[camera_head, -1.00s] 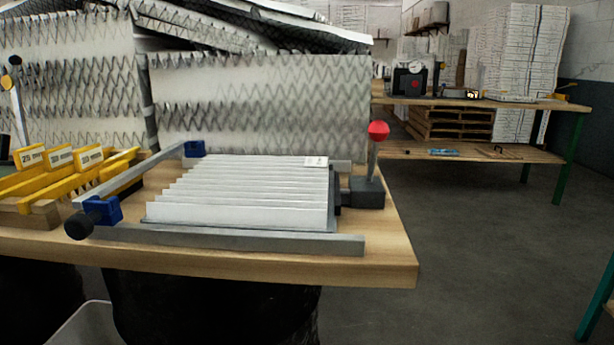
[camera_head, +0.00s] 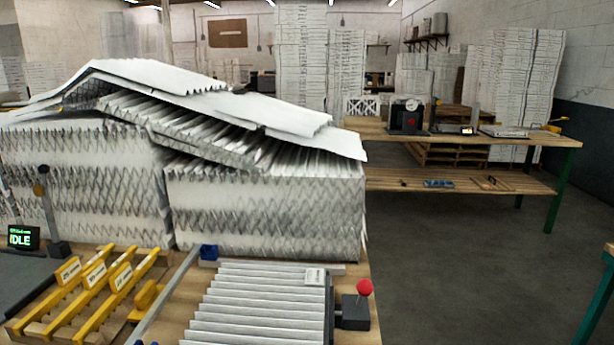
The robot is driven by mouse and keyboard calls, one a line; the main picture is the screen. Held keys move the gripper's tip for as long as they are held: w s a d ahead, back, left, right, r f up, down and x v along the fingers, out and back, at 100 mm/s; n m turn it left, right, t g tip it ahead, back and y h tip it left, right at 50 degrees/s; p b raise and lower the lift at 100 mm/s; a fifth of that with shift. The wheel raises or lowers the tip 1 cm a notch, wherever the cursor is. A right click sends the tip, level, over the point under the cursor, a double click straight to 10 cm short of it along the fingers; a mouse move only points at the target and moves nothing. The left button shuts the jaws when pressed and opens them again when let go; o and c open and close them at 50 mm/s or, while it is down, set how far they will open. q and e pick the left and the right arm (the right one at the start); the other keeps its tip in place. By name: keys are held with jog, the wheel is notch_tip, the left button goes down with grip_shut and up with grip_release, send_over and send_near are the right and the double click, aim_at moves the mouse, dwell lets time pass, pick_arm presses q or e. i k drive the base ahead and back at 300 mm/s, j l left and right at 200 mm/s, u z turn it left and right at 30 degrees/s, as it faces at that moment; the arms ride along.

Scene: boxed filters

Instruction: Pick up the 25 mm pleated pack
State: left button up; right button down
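A white pleated pack (camera_head: 255,308) lies flat on the near wooden bench, at the bottom of the head view, with a small white label (camera_head: 315,276) at its far right corner. The label is too small to read, so I cannot tell the pack's thickness. The pack's near part is cut off by the frame. A grey bar with a blue corner block (camera_head: 209,252) runs along its left side. A dark clamp with a red ball knob (camera_head: 364,288) stands at its right. Neither of my grippers is in view.
Large stacks of white pleated media (camera_head: 265,215) stand behind the pack. Yellow labelled gauges (camera_head: 95,290) and a screen reading IDLE (camera_head: 22,238) are at left. A second bench (camera_head: 460,143) with a dial device stands at back right. Open floor (camera_head: 450,270) lies between.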

aim_at(244, 304)
jog(key=i+j, duration=0.15)
jog(key=j, duration=0.25)
jog(key=i+j, duration=0.1)
jog(key=j, duration=0.3)
jog(key=i+j, duration=0.15)
jog(key=j, duration=0.25)
jog(key=i+j, duration=0.15)
jog(key=j, duration=0.25)
jog(key=i+j, duration=0.1)
jog(key=j, duration=0.3)
jog(key=u, duration=0.05)
